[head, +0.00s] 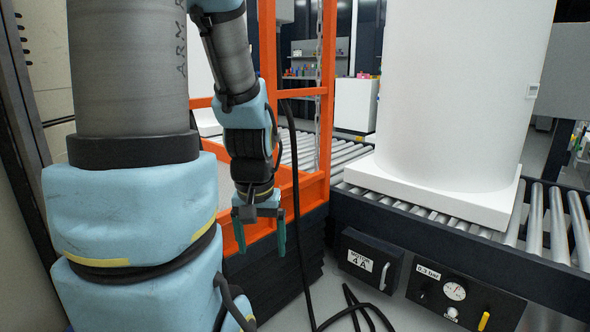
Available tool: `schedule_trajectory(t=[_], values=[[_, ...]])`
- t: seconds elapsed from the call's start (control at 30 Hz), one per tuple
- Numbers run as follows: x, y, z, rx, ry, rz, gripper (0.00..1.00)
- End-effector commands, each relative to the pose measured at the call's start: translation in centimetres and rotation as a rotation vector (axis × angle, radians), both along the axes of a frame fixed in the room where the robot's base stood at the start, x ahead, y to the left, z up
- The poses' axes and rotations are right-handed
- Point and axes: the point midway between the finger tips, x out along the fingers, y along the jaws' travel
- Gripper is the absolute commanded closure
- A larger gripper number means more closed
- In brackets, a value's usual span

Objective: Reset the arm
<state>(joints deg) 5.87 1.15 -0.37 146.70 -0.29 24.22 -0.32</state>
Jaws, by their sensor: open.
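My arm, blue and grey, fills the left side of the head view and hangs down at the centre left. My gripper (260,238) points down at its end, with two dark green fingers apart and nothing between them. It hangs in front of the orange frame (318,190) and a stack of black slabs. A large white tank (450,95) stands upright on a white base (434,190) on the roller conveyor, to the right of my gripper and apart from it.
The roller conveyor (548,218) crosses the right side. Its front carries a "MOTOR 4 A" box (370,262) and a gauge panel (463,294) with a yellow handle. A black cable (297,215) hangs beside my gripper and runs onto the floor. Shelves stand behind.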

Motion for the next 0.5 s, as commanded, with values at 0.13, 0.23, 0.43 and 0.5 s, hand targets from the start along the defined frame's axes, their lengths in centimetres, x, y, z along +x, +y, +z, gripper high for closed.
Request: schedule_trajectory(t=[0.13, 0.23, 0.43, 0.5], values=[[0.0, 0.0, 6.5, 0.0, 0.0, 0.0, 0.14], [0.0, 0.0, 9.6, 0.0, -0.001, 0.0, 0.14], [0.0, 0.0, 15.8, 0.0, -0.001, -0.001, 0.14], [0.0, 0.0, 17.9, 0.0, -0.001, -0.001, 0.14]])
